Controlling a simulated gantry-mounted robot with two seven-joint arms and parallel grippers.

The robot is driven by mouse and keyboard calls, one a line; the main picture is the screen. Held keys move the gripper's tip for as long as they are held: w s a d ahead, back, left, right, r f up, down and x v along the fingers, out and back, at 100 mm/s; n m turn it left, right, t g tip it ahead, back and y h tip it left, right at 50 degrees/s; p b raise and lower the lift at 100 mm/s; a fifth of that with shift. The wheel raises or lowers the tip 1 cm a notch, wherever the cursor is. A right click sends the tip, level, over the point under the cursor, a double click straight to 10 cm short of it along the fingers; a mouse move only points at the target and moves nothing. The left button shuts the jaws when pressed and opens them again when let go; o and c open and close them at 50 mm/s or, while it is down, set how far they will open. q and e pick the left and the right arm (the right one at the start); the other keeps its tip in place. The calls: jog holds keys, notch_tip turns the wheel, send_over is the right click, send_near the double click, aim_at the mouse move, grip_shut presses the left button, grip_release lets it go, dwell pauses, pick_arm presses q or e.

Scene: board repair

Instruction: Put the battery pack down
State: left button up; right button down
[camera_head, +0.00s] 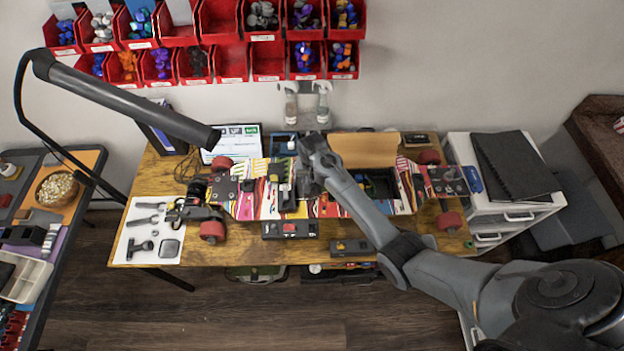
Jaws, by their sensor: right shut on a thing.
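My right arm comes in from the lower right, and its gripper (300,178) is over the middle of the long, colourful skateboard-like board (345,203) on the wooden table. The gripper is shut on a dark piece, which I take to be the battery pack. It is mostly hidden by the gripper, and I cannot tell whether it touches the board. The board lies with its red wheels (211,230) at the ends and has an open dark compartment (378,185) right of the gripper.
Dark boxes (290,230) and (352,247) lie along the table's front edge. A white mat (133,247) with tools lies at the left. A black jointed tube (120,98) reaches over the table's left side. Red bins (230,63) hang on the wall, and white drawers (512,212) stand right.

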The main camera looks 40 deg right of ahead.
aim_at(312, 179)
notch_tip(312, 179, down, 2)
jog(key=shift+f, duration=0.3)
jog(key=shift+f, duration=0.15)
jog(key=c, duration=1.1)
grip_release()
